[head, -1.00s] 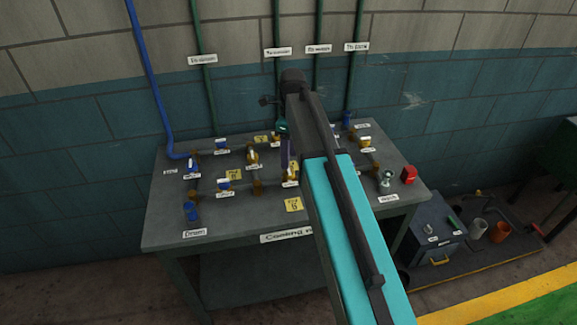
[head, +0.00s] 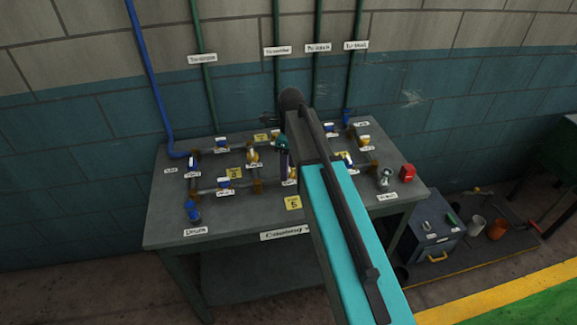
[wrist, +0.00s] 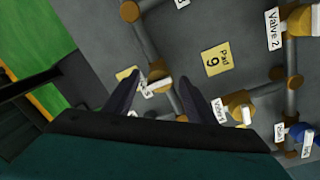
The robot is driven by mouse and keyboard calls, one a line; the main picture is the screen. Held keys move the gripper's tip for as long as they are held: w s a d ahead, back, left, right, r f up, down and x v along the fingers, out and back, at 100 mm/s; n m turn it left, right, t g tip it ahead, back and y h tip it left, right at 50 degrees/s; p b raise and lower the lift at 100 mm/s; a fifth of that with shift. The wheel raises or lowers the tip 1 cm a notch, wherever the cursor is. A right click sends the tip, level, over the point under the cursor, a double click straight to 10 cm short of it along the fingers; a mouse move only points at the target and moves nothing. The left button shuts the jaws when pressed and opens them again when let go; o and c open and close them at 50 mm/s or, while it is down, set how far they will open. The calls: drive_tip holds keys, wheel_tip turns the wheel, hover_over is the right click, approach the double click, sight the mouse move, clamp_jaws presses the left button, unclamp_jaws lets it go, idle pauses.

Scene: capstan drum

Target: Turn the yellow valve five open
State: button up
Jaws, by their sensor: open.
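In the wrist view, a brass-yellow valve (wrist: 157,76) with a white-marked handle sits on a grey pipe. Its white label is partly hidden by my left finger; the visible end looks like a 5. My gripper (wrist: 159,78) is open, with one finger on each side of this valve in the picture. I cannot tell whether either finger touches it. In the head view my gripper (head: 285,158) is over the middle of the bench, largely hidden by my arm. A yellow valve (head: 291,174) shows just below it, partly covered.
The grey bench (head: 165,222) carries several other valves, including a blue one (head: 222,143) and a yellow one (head: 253,156). A yellow card (wrist: 217,62) lies beside the pipes. A red object (head: 407,172) stands at the bench's right end. A grey cabinet (head: 430,225) is on the right.

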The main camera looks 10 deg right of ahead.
drive_tip(key=c, duration=1)
drive_tip(key=shift+n, duration=0.3)
drive_tip(key=n, duration=0.8)
drive_tip(key=shift+a+h, duration=0.1)
drive_tip(key=shift+h, duration=0.2)
drive_tip(key=n, duration=0.5)
drive_tip(key=shift+n, duration=2.2)
